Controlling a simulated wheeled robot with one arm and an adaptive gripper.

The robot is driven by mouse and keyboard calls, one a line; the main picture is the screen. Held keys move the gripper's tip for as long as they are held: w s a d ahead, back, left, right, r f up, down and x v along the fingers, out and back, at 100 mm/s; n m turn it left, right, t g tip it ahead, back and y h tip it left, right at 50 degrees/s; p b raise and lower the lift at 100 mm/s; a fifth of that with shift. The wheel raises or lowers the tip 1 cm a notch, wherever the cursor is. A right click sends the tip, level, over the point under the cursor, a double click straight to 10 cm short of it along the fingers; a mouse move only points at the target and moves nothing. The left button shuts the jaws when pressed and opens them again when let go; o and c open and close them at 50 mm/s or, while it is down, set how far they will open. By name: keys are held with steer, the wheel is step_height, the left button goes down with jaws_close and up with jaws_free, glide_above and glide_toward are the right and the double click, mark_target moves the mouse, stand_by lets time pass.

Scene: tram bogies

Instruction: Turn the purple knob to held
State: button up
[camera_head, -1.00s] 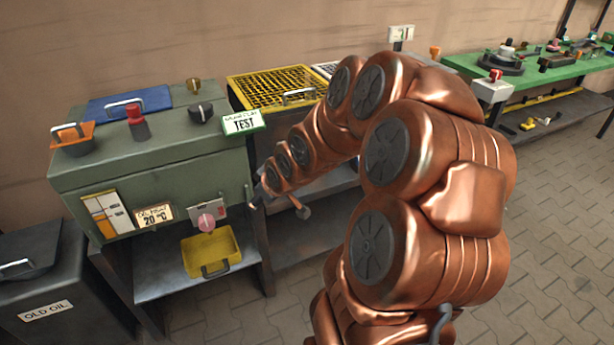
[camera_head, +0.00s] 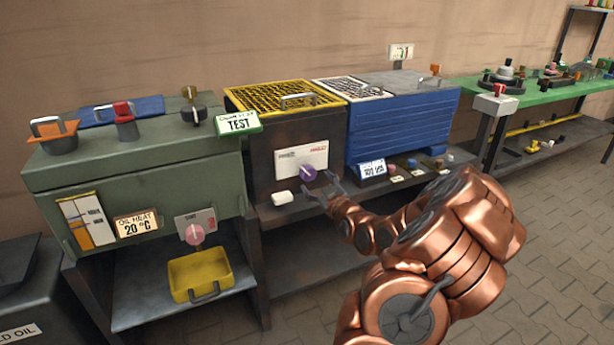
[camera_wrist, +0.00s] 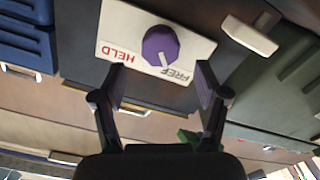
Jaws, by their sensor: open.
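The purple knob (camera_head: 308,173) sits on a white plate (camera_head: 291,160) on the front of the dark cabinet under the yellow grid. In the wrist view the knob (camera_wrist: 160,45) is ahead of my gripper (camera_wrist: 162,83). The plate there reads HELD in red at left and FREE in grey at lower right. The knob's white pointer line faces down in that view, near the FREE word and away from HELD. My gripper (camera_head: 323,181) is open, its fingers spread to either side just short of the knob, apparently not touching it.
A white block-like handle (camera_head: 283,198) sticks out left of the knob; it also shows in the wrist view (camera_wrist: 249,35). A blue crate (camera_head: 402,130) and small buttons stand at right. The green cabinet (camera_head: 140,160) with a pink knob (camera_head: 195,234) is at left.

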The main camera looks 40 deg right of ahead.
mark_target(310, 175)
steer(key=shift+x, duration=3.55)
steer(key=c, duration=1.2)
